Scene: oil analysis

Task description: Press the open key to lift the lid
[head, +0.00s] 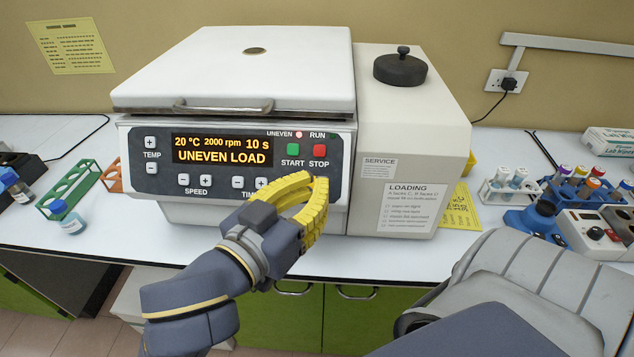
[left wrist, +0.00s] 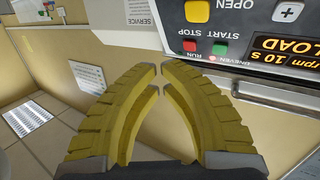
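The white centrifuge's lid (head: 240,65) lies flat and closed on its body. Its dark front panel (head: 163,170) has a display (head: 222,150) reading "UNEVEN LOAD", a green START key (head: 293,149) and a red STOP key (head: 319,150). The yellow OPEN key (left wrist: 197,11) shows at the top of the left wrist view; in the head view my left gripper hides it. My left gripper (head: 316,184) is shut and empty, its yellow fingertips in front of the panel's lower right. In the left wrist view its tips (left wrist: 160,74) nearly meet, below the keys. My right gripper is out of view.
A tube rack (head: 505,190) and small instruments (head: 595,232) stand on the bench at right. A green rack (head: 70,188) and a capped bottle (head: 66,216) stand at left. A round black knob (head: 400,68) sits on the side housing.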

